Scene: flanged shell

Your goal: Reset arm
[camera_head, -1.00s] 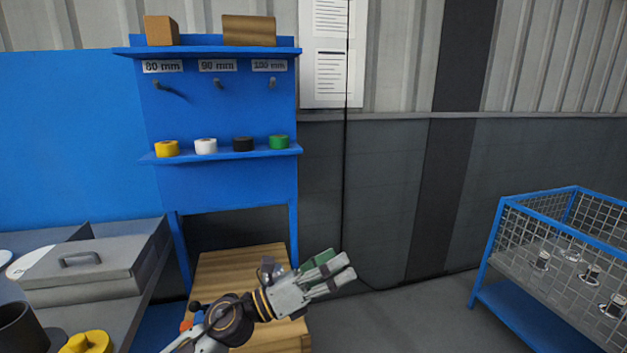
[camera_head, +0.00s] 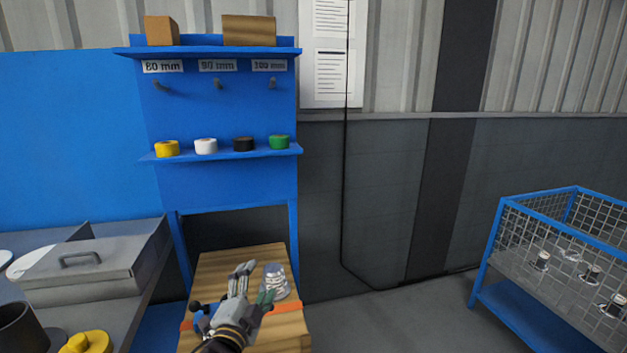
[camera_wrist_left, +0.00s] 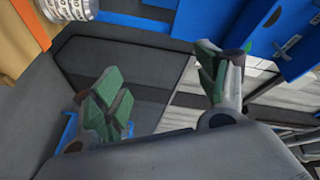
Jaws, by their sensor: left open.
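My left gripper (camera_head: 243,268) is in front of the blue rack, over the wooden table (camera_head: 215,262), with its fingers pointing up and away. In the left wrist view its two green-padded fingers (camera_wrist_left: 165,95) stand wide apart with nothing between them. A grey metallic flanged shell (camera_head: 275,280) is on the wooden table just right of the gripper. A silvery ribbed part, apparently the shell, shows at the top left of the left wrist view (camera_wrist_left: 75,8). My right gripper is not in view.
A grey bench (camera_head: 110,325) at left carries a lidded grey box (camera_head: 95,265) and a yellow part (camera_head: 88,342). A blue wire-mesh cart (camera_head: 485,245) stands at right. The floor between is clear.

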